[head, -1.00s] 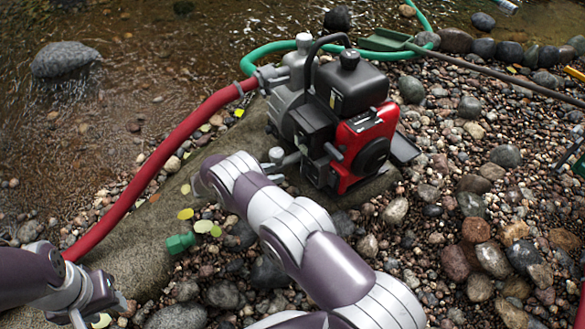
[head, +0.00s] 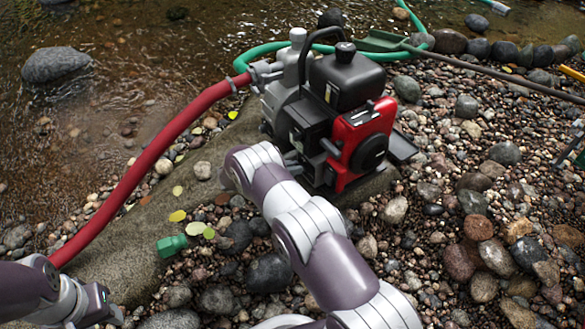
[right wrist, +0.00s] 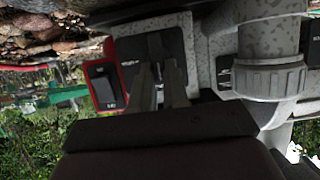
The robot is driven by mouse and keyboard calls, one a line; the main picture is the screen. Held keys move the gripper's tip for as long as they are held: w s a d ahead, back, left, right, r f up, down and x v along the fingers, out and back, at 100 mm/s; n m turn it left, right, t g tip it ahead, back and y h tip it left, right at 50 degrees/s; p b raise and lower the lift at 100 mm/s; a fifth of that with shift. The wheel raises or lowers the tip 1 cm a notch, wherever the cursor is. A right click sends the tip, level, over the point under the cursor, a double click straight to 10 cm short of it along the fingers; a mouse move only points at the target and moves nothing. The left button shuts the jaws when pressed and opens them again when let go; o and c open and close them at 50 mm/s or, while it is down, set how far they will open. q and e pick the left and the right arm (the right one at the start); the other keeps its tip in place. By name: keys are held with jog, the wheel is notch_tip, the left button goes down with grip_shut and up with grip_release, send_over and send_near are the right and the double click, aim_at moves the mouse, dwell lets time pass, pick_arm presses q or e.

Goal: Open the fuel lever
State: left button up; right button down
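The pump engine (head: 362,130), red and black with a dark tank on top, stands on a flat rock in the head view. My right arm reaches its near left side, where the wrist hides the gripper. In the right wrist view, my right gripper's two grey fingers (right wrist: 158,72) point at a dark recessed plate (right wrist: 152,42) on the engine. A small dark lever-like part (right wrist: 155,46) shows at the fingertips; contact cannot be told. A red-framed black switch (right wrist: 104,84) sits left of the fingers. My left gripper (head: 97,304) is at the lower left, away from the engine.
A red hose (head: 150,158) runs from the pump toward the lower left. A green hose (head: 262,50) passes behind the engine. A green fitting (head: 172,245) lies on the rock. Stones and gravel cover the ground to the right.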

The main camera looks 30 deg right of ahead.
jog(key=m+t+p, duration=0.1)
jog(key=m, duration=0.1)
jog(key=s+m+t+p, duration=0.1)
jog(key=m+t+p, duration=0.2)
jog(key=m, duration=0.1)
jog(key=shift+s+d+f+m+t+p, duration=0.15)
jog(key=shift+s+f+m+t+p, duration=0.15)
jog(key=shift+s+f+p, duration=0.1)
jog(key=shift+s+f+m+t+h+b, duration=0.1)
jog(key=shift+f+m+t+h+b, duration=0.15)
jog(key=shift+m, duration=0.3)
jog(key=shift+f+m+t+h+b, duration=0.1)
jog(key=shift+m+t+h, duration=0.2)
jog(key=shift+m, duration=0.25)
jog(key=m, duration=0.1)
jog(key=m+t+b, duration=0.1)
jog(key=shift+f+m+h, duration=0.25)
jog(key=shift+m+h, duration=0.05)
jog(key=shift+h, duration=0.05)
jog(key=shift+s+f+m+t+h+b, duration=0.1)
jog(key=shift+m+t+h+b, duration=0.2)
jog(key=shift+m+b, duration=0.5)
jog(key=shift+m, duration=0.3)
